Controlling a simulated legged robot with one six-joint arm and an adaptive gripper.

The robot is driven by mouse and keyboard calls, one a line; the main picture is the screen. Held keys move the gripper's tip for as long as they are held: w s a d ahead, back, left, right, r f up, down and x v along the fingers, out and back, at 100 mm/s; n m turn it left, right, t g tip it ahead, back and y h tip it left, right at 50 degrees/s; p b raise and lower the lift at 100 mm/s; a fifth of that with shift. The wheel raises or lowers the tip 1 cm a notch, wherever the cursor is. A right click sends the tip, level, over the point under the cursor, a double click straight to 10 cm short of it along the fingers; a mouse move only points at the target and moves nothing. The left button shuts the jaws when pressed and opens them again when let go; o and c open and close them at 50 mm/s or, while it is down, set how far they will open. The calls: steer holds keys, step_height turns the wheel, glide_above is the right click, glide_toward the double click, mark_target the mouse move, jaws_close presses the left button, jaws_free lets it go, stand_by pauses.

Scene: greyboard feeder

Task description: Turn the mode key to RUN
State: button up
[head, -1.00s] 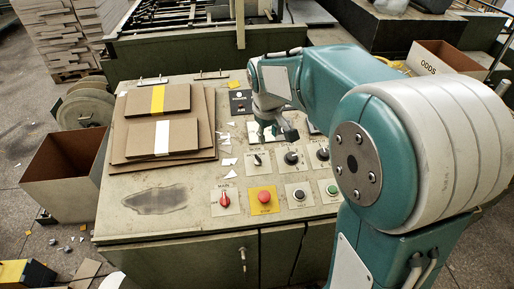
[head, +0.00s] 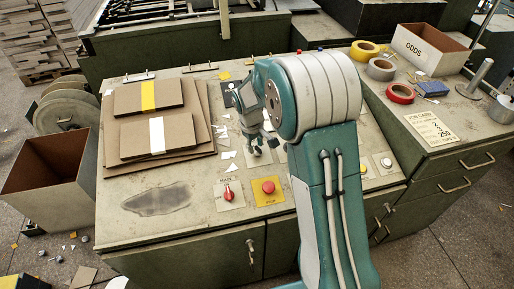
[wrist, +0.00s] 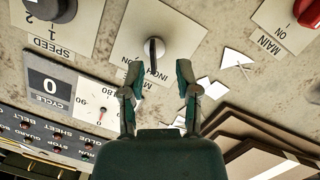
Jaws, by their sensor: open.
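The mode key (wrist: 153,50) is a small dark key on a pale plate (wrist: 138,28) in the wrist view. The plate's lettering is upside down; I read INCH on it, and the rest is partly covered. The key looks about upright in that picture. I cannot tell whether a finger touches the key. In the head view my gripper (head: 262,146) is low over the panel and largely hides the key.
The red MAIN switch (head: 229,192) and red stop button (head: 268,187) stand in front of the gripper. White paper scraps (wrist: 236,58) and stacked boards (head: 158,128) lie to the side.

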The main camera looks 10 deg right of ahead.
mark_target(258, 151)
steer(key=shift+a+f, duration=0.1)
steer(key=shift+f, duration=0.8)
steer(key=shift+d+f, duration=0.1)
steer(key=shift+d, duration=0.8)
jaws_close()
steer(key=shift+w+a, duration=0.1)
steer(key=shift+a, duration=0.4)
steer(key=shift+d, duration=0.1)
